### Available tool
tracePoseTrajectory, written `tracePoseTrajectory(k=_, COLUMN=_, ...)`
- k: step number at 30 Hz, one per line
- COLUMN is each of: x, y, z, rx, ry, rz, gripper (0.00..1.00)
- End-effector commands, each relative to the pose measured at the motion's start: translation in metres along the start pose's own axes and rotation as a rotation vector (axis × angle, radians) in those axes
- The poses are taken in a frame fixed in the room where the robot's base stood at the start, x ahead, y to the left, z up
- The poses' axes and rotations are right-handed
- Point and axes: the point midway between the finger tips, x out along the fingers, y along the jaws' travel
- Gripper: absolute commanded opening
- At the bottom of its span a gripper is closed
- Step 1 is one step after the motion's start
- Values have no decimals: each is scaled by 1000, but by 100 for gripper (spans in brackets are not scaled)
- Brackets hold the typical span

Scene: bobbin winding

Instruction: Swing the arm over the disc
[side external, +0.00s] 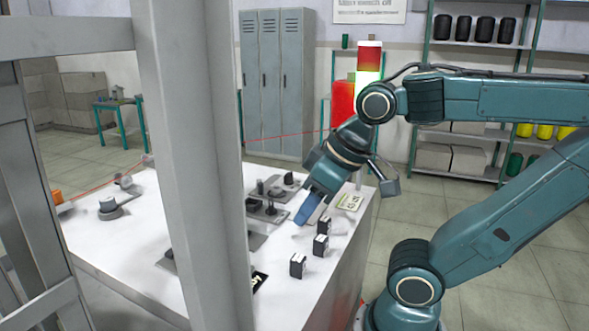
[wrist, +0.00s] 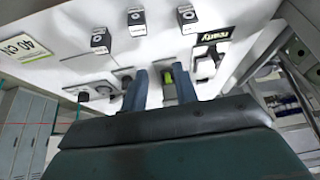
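My gripper (side external: 302,218) points down over the right part of the white table in the side view. In the wrist view its two blue fingers (wrist: 157,78) stand apart with a gap between them, and nothing is seen held.
Several black blocks with white faces stand near my gripper, one at the front (side external: 298,265). Dark plates with posts (side external: 268,210) lie behind it. A card (side external: 350,202) lies by the right edge. A grey pillar (side external: 190,150) hides the table's middle. A thin red line crosses above the table.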

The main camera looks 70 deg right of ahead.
Motion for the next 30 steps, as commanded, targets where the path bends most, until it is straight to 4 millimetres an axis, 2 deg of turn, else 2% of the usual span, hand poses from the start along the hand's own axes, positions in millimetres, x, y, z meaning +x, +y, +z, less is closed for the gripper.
tracePoseTrajectory(k=5, x=-3, y=7, z=-20, rx=143, ry=-48, rz=20, gripper=29)
tracePoseTrajectory(k=14, x=-3, y=31, z=-72, rx=552, ry=-164, rz=95, gripper=29)
tracePoseTrajectory(k=24, x=12, y=73, z=-129, rx=1044, ry=-282, rz=222, gripper=29)
tracePoseTrajectory(k=30, x=26, y=101, z=-153, rx=1307, ry=-337, rz=308, gripper=29)
